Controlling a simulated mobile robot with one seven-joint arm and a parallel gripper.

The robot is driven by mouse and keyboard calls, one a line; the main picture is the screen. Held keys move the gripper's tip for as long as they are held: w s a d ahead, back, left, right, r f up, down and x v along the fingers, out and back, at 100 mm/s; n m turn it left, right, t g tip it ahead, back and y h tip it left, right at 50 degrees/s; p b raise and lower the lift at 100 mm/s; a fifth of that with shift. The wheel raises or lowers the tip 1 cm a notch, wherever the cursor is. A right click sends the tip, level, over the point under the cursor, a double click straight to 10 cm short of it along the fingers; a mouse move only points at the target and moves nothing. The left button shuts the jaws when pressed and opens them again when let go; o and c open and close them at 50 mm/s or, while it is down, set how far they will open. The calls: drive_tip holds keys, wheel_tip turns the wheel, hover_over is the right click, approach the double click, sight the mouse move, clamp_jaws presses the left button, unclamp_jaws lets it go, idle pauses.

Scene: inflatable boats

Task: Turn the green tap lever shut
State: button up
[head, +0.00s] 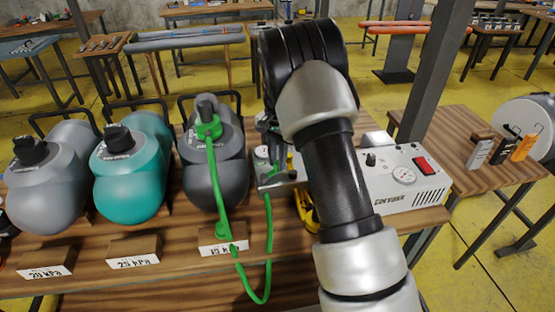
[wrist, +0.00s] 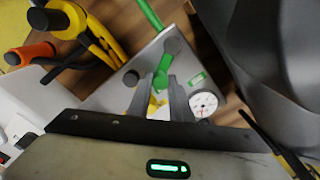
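The green tap lever (wrist: 163,70) shows in the wrist view on a light grey metal panel, beside a dark round knob. My gripper (wrist: 162,80) points down at it. Its two grey fingers stand apart with the lever's green part at their tips. I cannot tell whether either finger touches it. Yellow parts show between the fingers, lower down. In the head view my arm covers most of the panel (head: 268,184), and the lever cannot be made out clearly. A round gauge (wrist: 203,103) and a green label (wrist: 197,79) sit right of the fingers.
A teal one (head: 130,190) and a lighter grey one (head: 50,195) stand left. A white Corvaxx box (head: 402,180) stands right. Yellow-handled tools (wrist: 75,25) lie beside the panel.

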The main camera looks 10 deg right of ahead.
clamp_jaws()
drive_tip(key=shift+w, duration=0.1)
drive_tip(key=shift+w+a+n, duration=0.25)
drive_tip(key=shift+w+n, duration=0.1)
drive_tip(key=shift+n, duration=0.65)
drive_tip(key=n, duration=0.1)
drive_tip(key=w+a+n, duration=0.1)
drive_tip(key=n, duration=0.1)
drive_tip(key=shift+a+n+p, duration=0.15)
drive_tip(key=shift+n+p, duration=0.15)
drive_tip(key=n, duration=0.1)
drive_tip(key=a+n, duration=0.1)
drive_tip(key=n, duration=0.1)
drive_tip(key=shift+w+a, duration=0.25)
drive_tip(key=shift+w, duration=0.1)
drive_tip(key=shift+w+a+n, duration=0.1)
drive_tip(key=shift+a+n, duration=0.25)
drive_tip(key=shift+n, duration=0.5)
drive_tip(key=shift+a+n, duration=0.3)
drive_tip(key=shift+n, duration=0.55)
